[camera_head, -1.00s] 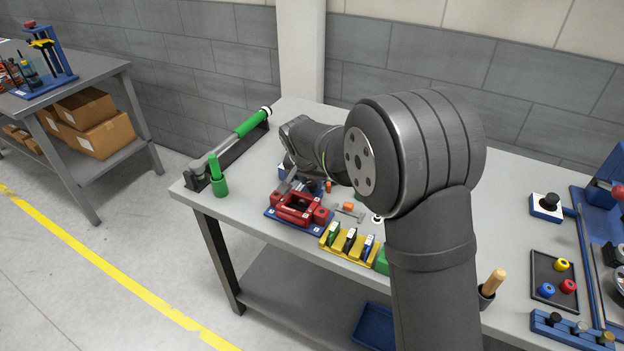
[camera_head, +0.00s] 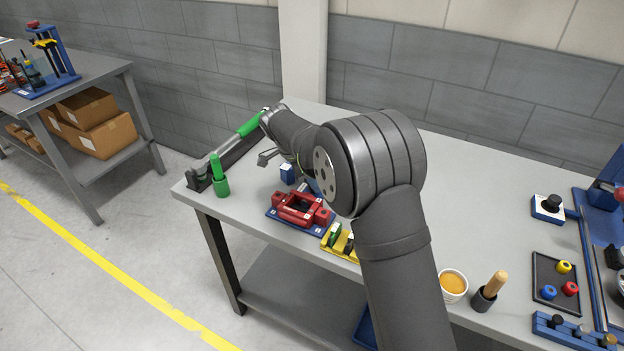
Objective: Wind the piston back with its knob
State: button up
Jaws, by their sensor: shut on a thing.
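A red caliper-like fixture (camera_head: 300,208) sits on a blue base near the front edge of the bench. No piston or winding knob can be made out on it at this size. My forearm hides the bench to the right of the fixture.
A yellow rack (camera_head: 341,243), an orange-filled cup (camera_head: 453,285) and a wooden handle in a holder (camera_head: 488,292) line the front.

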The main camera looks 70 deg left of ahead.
jog(key=m+h, duration=0.1)
jog(key=m, duration=0.2)
jog(key=m+h, duration=0.1)
jog(key=m, duration=0.2)
jog(key=shift+w+a+g+h, duration=0.1)
jog(key=shift+a+g+h, duration=0.1)
jog(key=shift+g+h, duration=0.15)
jog(key=m+g, duration=0.1)
jog(key=m, duration=0.1)
jog(key=m+h, duration=0.1)
jog(key=m, duration=0.2)
jog(key=shift+g, duration=0.35)
jog(key=shift+m, duration=0.5)
jog(key=o, duration=1)
